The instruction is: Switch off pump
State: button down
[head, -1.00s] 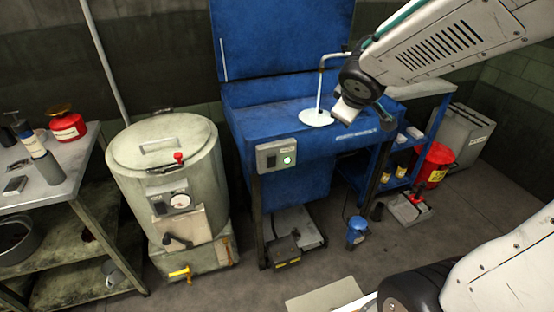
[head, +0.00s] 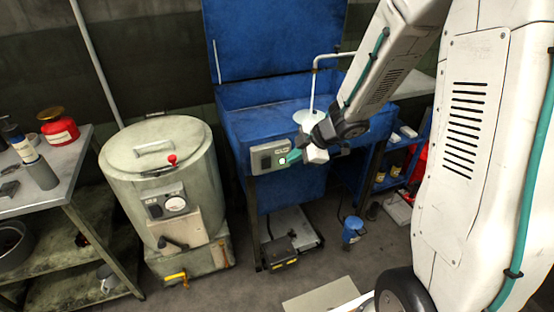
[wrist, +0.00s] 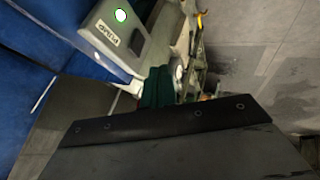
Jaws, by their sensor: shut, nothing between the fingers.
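The pump switch box (head: 268,157) is a grey box on the front of the blue washing station (head: 235,130).
A pale drum (head: 155,170) with a gauge and a red-knobbed lid stands left of the station. A metal bench (head: 75,155) with a red can (head: 59,128) is further left. A pedal unit (head: 280,250) and a small blue can (head: 353,230) are on the floor below.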

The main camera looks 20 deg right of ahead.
aim_at(265, 159)
jog(key=shift+w+a+f, duration=0.65)
jog(key=shift+w+f, duration=0.55)
jog(key=shift+w, duration=0.25)
jog(key=shift+w+a+f, duration=0.6)
jog(key=shift+w+f, duration=0.55)
jog(key=shift+w, duration=0.35)
jog(key=shift+w+a+f, duration=0.65)
jog(key=shift+w+f, duration=0.55)
jog(key=shift+w, duration=0.25)
jog(key=shift+w+r, duration=0.1)
jog(key=shift+w, duration=0.2)
jog(key=shift+r, duration=0.8)
